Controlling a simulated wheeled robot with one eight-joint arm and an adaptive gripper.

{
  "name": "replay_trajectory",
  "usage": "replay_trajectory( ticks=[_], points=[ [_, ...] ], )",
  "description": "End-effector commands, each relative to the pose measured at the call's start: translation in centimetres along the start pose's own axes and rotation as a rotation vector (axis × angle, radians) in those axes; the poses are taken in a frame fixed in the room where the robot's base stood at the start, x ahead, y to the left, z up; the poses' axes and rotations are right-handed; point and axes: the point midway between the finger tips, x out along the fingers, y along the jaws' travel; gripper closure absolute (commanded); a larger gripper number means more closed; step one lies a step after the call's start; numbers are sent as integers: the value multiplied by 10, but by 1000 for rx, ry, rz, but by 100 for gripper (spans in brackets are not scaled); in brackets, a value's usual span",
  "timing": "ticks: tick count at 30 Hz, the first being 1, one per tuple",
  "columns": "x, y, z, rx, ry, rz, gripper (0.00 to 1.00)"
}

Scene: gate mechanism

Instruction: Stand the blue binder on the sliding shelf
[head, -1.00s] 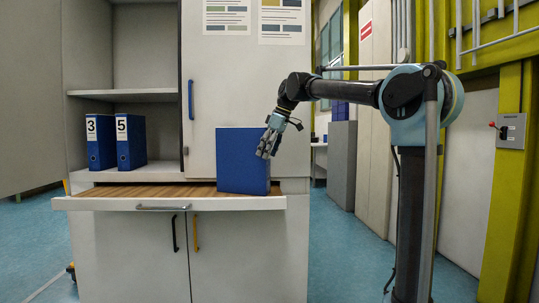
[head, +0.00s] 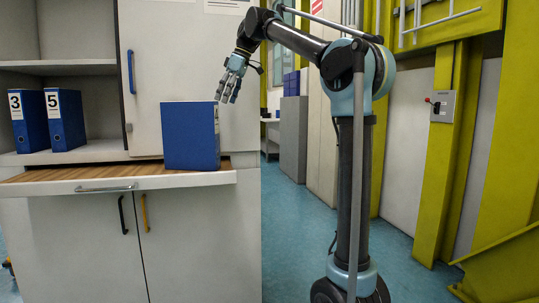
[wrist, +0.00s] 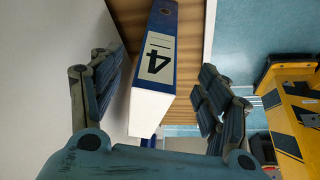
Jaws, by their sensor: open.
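The blue binder (head: 190,136) stands upright on the right end of the pulled-out sliding shelf (head: 75,174), which has a wood-grain top and a white front edge. In the wrist view its spine (wrist: 158,58) carries a white label with a 4. My gripper (head: 231,90) is open and empty, above and to the right of the binder's upper right corner in the head view. In the wrist view the spread fingers (wrist: 160,75) lie on either side of the binder, with visible gaps and no contact seen.
Blue binders marked 3 (head: 28,120) and 5 (head: 65,118) stand in the open compartment at left. A closed cabinet door (head: 175,60) rises behind the shelf. A wall lever box (head: 441,106) is at right.

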Motion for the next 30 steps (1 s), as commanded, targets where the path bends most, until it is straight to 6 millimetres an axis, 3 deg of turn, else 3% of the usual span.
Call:
replay_trajectory(
  ticks=[5, 8, 11, 20, 30],
  points=[
    [1, 0, 3, 7, -1, 2, 30],
    [3, -2, 18, 41, -8, 11, 30],
    [10, -7, 47, 110, -22, 28, 30],
    [51, -38, 168, 395, -73, 106, 30],
    [126, -99, 307, 723, -119, 202, 30]
  ],
)
